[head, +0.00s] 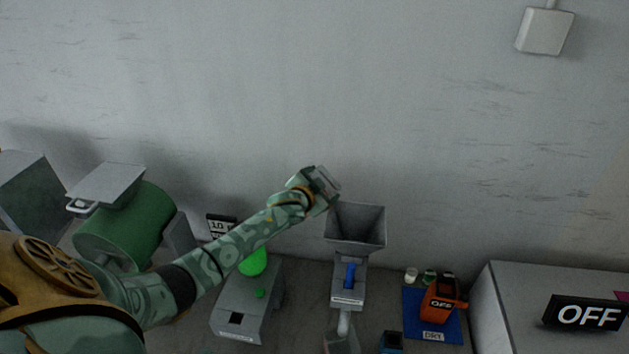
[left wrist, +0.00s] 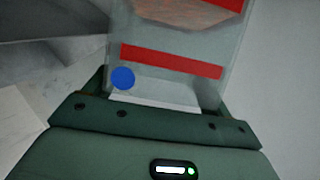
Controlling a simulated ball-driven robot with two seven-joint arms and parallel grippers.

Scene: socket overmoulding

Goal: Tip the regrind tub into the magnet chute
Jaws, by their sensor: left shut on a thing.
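The regrind tub (left wrist: 168,82) is a clear, see-through container with a red band and a blue dot. Reddish-brown material shows at its far end in the left wrist view. My left gripper (head: 321,187) is shut on the tub and holds it up in front of the wall, at the upper left of the grey funnel. In the head view the tub is small and its tilt is hard to tell. The magnet chute (head: 356,228) is a grey square funnel on a stand with a blue handle (head: 349,275) below. My right gripper is out of view.
A grey box with a green dome (head: 253,263) stands left of the chute. A green drum (head: 125,228) is farther left. To the right are a blue mat (head: 415,325), an orange device (head: 441,301) and a grey cabinet with an OFF sign (head: 587,314). Space above the chute is clear.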

